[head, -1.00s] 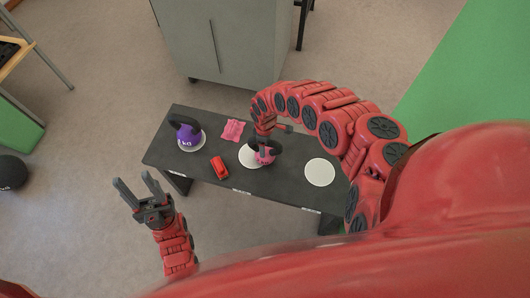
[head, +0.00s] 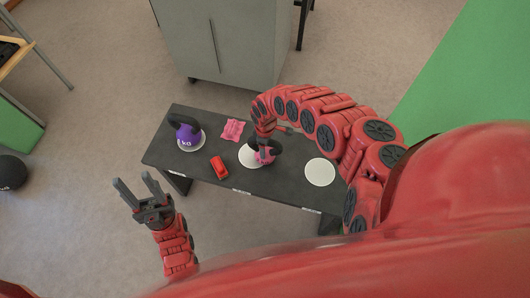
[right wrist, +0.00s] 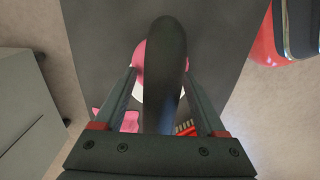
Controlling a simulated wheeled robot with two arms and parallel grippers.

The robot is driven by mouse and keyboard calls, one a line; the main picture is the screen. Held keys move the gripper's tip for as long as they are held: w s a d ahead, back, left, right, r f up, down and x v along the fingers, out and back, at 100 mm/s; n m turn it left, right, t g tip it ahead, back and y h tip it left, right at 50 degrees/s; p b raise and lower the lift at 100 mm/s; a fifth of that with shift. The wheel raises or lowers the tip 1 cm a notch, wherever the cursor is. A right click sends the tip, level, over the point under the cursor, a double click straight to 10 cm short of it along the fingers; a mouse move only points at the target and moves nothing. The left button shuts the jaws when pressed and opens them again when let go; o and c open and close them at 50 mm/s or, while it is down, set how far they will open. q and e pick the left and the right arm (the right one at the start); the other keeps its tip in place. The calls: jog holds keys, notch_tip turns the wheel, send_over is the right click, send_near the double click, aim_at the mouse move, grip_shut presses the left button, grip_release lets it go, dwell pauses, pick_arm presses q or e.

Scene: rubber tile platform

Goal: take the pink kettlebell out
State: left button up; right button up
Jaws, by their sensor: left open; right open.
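In the right wrist view, the dark handle (right wrist: 165,65) stands between the open fingers, with a gap on each side. The pink body (right wrist: 139,60) shows behind the handle. My left gripper (head: 142,188) is open and empty, in front of the platform's left part.
A purple kettlebell (head: 187,134) stands on another white disc at the left. A pink cloth (head: 232,130) and a red object (head: 219,167) lie between the kettlebells. A bare white disc (head: 320,172) lies at the right. A grey cabinet (head: 220,45) stands behind.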

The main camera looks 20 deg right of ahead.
grip_shut()
dwell(0.3)
jog(key=shift+s+r, duration=0.1)
